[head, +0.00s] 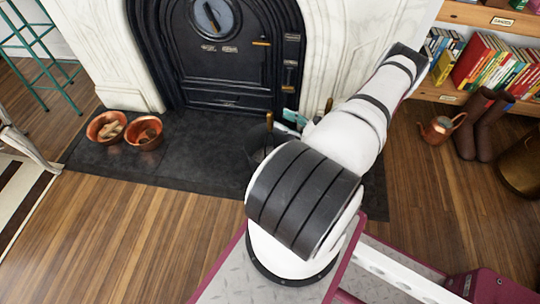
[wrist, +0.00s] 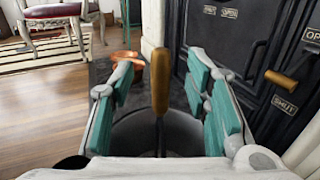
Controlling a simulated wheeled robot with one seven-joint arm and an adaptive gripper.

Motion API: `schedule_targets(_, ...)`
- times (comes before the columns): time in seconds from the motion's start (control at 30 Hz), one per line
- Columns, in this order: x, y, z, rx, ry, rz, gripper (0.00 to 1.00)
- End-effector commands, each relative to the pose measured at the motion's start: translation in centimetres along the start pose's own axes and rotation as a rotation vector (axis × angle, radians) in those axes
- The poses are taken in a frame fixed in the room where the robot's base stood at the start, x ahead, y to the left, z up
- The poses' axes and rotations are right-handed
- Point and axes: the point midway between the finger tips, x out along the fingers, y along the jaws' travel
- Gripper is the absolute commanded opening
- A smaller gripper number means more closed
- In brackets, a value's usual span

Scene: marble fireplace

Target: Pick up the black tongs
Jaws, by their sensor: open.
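A tool with a brown handle (wrist: 160,82) and a thin dark shaft stands upright in a dark round bucket (wrist: 188,125). I cannot tell from what shows whether it is the black tongs. My gripper (wrist: 163,95) is open, with teal pads to the left and right of the handle and nothing clamped between them. In the head view my gripper (head: 292,118) is mostly hidden behind my arm. A brown handle (head: 269,120) rises from the dark bucket (head: 258,141) there, and another brown handle (head: 328,104) shows just right of the gripper.
The black stove front (head: 232,60) with its levers is close behind the bucket. Two copper bowls (head: 106,126) (head: 144,132) sit on the dark hearth (head: 190,165) to the left. A copper kettle (head: 440,127) and brown boots (head: 483,125) stand right. The wooden floor at front left is clear.

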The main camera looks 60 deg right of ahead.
Motion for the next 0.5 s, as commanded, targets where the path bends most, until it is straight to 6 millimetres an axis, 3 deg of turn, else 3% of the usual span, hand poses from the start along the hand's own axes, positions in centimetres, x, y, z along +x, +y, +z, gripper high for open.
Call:
schedule_targets(0.37, 2.7, 0.0, -0.2, -0.001, 0.0, 0.003, 0.43)
schedule_targets(0.5, 4.7, -0.1, -0.5, -0.001, 0.0, 0.004, 0.43)
